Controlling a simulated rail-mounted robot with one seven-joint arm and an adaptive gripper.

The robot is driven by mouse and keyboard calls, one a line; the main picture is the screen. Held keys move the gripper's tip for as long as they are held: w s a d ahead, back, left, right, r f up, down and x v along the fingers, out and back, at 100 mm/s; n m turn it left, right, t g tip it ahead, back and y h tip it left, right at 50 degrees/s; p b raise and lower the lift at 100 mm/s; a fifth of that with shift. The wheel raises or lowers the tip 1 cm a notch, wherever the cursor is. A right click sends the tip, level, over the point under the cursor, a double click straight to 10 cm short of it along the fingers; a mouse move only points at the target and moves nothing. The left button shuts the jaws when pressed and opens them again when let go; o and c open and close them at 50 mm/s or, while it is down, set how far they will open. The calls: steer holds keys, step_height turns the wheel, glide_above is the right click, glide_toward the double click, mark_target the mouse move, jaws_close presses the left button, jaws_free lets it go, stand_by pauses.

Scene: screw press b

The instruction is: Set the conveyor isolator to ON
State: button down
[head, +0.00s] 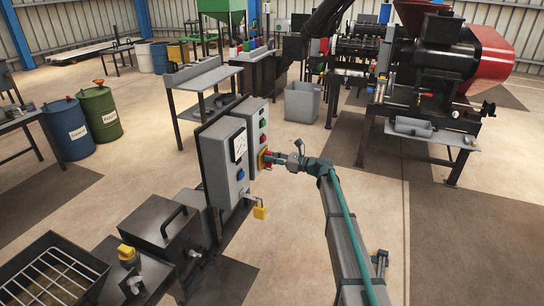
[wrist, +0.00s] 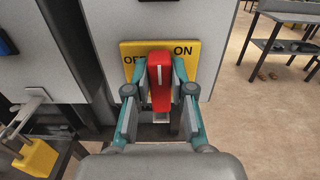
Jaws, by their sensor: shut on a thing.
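The conveyor isolator is a red handle (wrist: 160,72) with a white line, on a yellow plate (wrist: 206,58) fixed to a grey box. The plate reads OFF at the left and ON at the upper right, with OFF partly hidden. The handle stands roughly upright in the wrist view, between the two words. My gripper (wrist: 160,98) is shut on the red handle, one finger on each side. In the head view my gripper (head: 275,158) reaches the yellow plate (head: 262,160) from the right; the handle is hard to make out there.
The grey control box (head: 253,125) carries green and red buttons above the plate. A box with a dial (head: 224,165) stands beside it, with a yellow padlock (head: 260,209) below. The padlock also shows in the wrist view (wrist: 36,160).

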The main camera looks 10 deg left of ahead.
stand_by(0.4)
steer(key=c, duration=1)
jaws_free()
steer(key=shift+d, duration=0.1)
steer(key=v, duration=1.2)
